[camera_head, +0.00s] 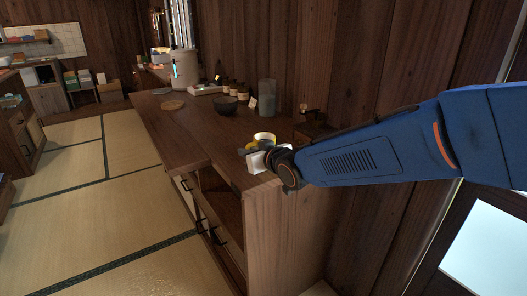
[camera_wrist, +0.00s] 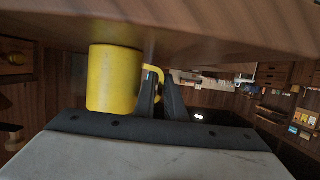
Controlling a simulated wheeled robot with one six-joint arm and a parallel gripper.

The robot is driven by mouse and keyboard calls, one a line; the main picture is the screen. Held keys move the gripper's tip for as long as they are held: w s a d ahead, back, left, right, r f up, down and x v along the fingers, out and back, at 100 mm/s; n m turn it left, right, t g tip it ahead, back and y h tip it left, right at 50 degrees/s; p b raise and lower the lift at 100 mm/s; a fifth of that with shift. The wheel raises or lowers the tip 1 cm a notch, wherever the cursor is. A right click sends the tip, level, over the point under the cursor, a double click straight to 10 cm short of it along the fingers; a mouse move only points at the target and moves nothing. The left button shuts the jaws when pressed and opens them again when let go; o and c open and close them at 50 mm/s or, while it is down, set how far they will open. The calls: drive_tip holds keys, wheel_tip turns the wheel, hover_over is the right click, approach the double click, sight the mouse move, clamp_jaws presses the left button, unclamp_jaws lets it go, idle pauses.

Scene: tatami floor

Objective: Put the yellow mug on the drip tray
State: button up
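The yellow mug (camera_head: 264,138) is at the near end of the wooden counter, partly hidden by my gripper (camera_head: 262,158). In the wrist view, which is turned upside down, the mug (camera_wrist: 115,78) is beside my gripper (camera_wrist: 160,82). Its handle (camera_wrist: 155,70) lies between the two dark fingers, which are close together and look shut on it. The mug's base is at or very near the counter top; I cannot tell if they touch. I cannot surely make out the drip tray; a small flat grey piece (camera_head: 162,91) lies far along the counter.
On the counter (camera_head: 185,130) are a tan disc (camera_head: 173,105), a dark bowl (camera_head: 225,105), a grey glass cylinder (camera_head: 267,97), several small jars and a large pale canister (camera_head: 185,69). A plank wall backs it. Tatami floor (camera_head: 105,220) lies open to the left.

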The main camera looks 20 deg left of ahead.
drive_tip(key=x, duration=0.3)
drive_tip(key=shift+w+a, duration=0.25)
drive_tip(key=shift+a, duration=0.05)
drive_tip(key=shift+r, duration=0.1)
clamp_jaws()
